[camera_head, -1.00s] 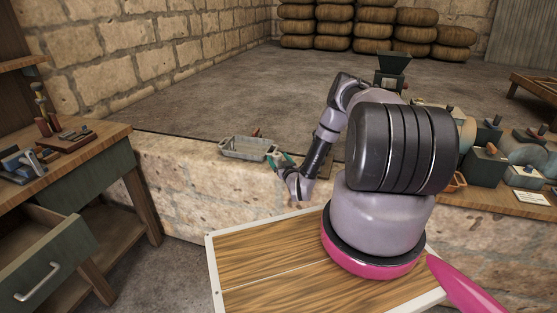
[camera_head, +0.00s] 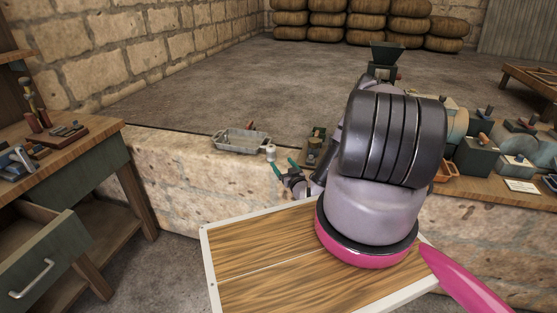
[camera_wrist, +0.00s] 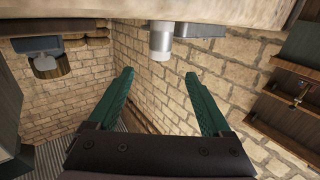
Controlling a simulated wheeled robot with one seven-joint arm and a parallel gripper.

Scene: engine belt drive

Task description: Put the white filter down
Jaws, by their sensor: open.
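The white filter (camera_head: 270,152) is a small pale cylinder standing upright on the stone ledge (camera_head: 185,165), at the right end of a grey metal tray. In the wrist view the filter (camera_wrist: 161,42) appears upside down against the ledge (camera_wrist: 100,12), with a grey lower band. My gripper (camera_head: 285,166) is just below and right of the filter in the head view. Its green fingers are spread wide with nothing between them. In the wrist view my gripper (camera_wrist: 163,75) points toward the filter, with a visible gap.
The grey tray (camera_head: 240,141) is close beside the filter. A small dark green object (camera_head: 315,143) stands right of my gripper. Several machine parts (camera_head: 478,155) crowd the bench at right. A workbench (camera_head: 85,165) with an open drawer stands at left. The ledge left of the tray is clear.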

